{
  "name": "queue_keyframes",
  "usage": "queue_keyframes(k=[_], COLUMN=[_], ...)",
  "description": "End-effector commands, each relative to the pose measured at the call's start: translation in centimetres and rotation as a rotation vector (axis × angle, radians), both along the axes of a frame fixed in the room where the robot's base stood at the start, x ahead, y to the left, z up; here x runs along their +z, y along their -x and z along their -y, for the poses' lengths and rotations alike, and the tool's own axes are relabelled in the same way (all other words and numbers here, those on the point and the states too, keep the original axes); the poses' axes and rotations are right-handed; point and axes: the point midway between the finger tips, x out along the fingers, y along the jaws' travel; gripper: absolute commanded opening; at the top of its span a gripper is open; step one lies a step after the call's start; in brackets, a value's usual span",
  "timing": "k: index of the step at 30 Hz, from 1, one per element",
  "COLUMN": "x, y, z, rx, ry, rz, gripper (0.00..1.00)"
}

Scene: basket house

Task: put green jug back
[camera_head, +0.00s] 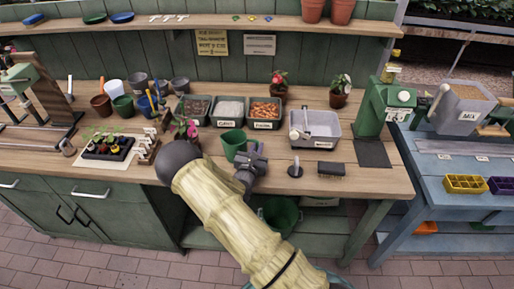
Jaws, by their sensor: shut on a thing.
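The green jug (232,142) is upright over the front middle part of the wooden bench (365,170). My gripper (249,154) is at the jug's right side, shut on it. I cannot tell whether the jug's base touches the bench top. My arm covers the bench's front edge below and left of the jug.
Three labelled trays (265,112) stand behind the jug. A grey basin (316,128) stands to its right, with a dark brush (331,169) in front. A seedling tray (108,146) and several pots and cups are left. A green machine (384,112) stands at the right end.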

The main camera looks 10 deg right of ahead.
Motion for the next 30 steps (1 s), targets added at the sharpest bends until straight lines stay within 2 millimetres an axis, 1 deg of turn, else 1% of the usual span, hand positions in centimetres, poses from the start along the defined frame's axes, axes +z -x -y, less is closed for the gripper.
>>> queue_keyframes(k=[1,4,12,15,17,20,23,30], x=[-0.2,-0.1,0.0,0.3,0.1,0.0,0.1,0.1], y=[0.0,0.0,0.0,0.0,0.4,1.5,3.0,7.2], z=[0.0,0.0,0.0,-0.1,-0.4,-1.0,-1.9,-4.2], rx=[0.0,0.0,0.0,0.001,0.002,0.002,0.004,0.004], ry=[0.0,0.0,0.0,0.0,0.0,0.0,0.0,0.0], rz=[0.0,0.0,0.0,0.0,-0.002,-0.002,-0.002,-0.002], gripper=[0.13,0.33,0.33,0.33,0.33,0.33,0.33,0.33])
